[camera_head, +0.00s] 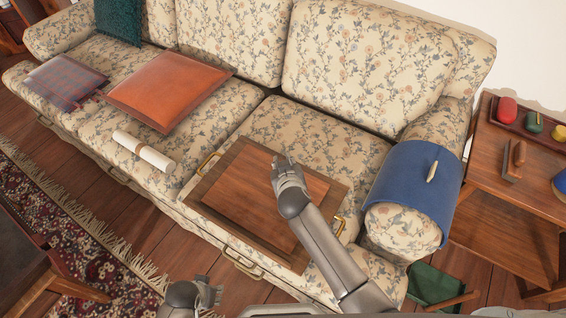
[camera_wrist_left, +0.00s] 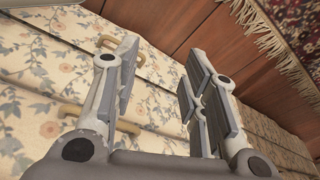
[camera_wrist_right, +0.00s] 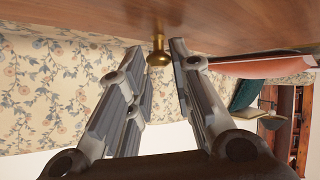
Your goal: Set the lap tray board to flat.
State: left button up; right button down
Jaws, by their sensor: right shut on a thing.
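The lap tray (camera_head: 202,190) rests on the sofa's right seat, a dark wooden frame around a lighter reddish-brown board (camera_head: 245,200). Brass handles show at its left (camera_head: 208,162) and right (camera_head: 341,226) ends. I cannot tell the board's exact tilt. My right gripper (camera_head: 284,162) is over the board's back edge. In the right wrist view a small brass knob (camera_wrist_right: 158,56) sits between its fingertips below the wood, and the fingers are shut on it. My right arm hides part of the board. My left gripper (camera_head: 212,292) is open and empty in front of the sofa; its fingers are wide apart in the left wrist view (camera_wrist_left: 160,60).
A rolled paper (camera_head: 145,152), an orange cushion (camera_head: 165,88) and a plaid cushion (camera_head: 65,82) lie left on the sofa. A blue cover (camera_head: 412,185) drapes the right armrest. A wooden side table (camera_head: 510,210) stands right, a green bin (camera_head: 432,287) below.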

jog(key=shift+w+d+f, duration=0.2)
jog(key=shift+w+f, duration=0.05)
jog(key=shift+f, duration=0.2)
pick_arm(q)
jog(key=r, duration=0.1)
jog(key=w+r, duration=0.1)
jog(key=shift+r+b, duration=0.3)
jog(key=shift+r, duration=0.1)
pick_arm(e)
jog(key=shift+f, duration=0.1)
jog(key=shift+d+f, duration=0.1)
jog(key=shift+d, duration=0.05)
jog(key=c, duration=1.3)
grip_release()
jog(key=shift+f, duration=0.15)
pick_arm(q)
jog(key=shift+f, duration=0.1)
jog(key=shift+w, duration=0.1)
pick_arm(e)
jog(key=shift+s, duration=0.15)
jog(key=v, duration=1.2)
jog(key=shift+w+r, duration=0.2)
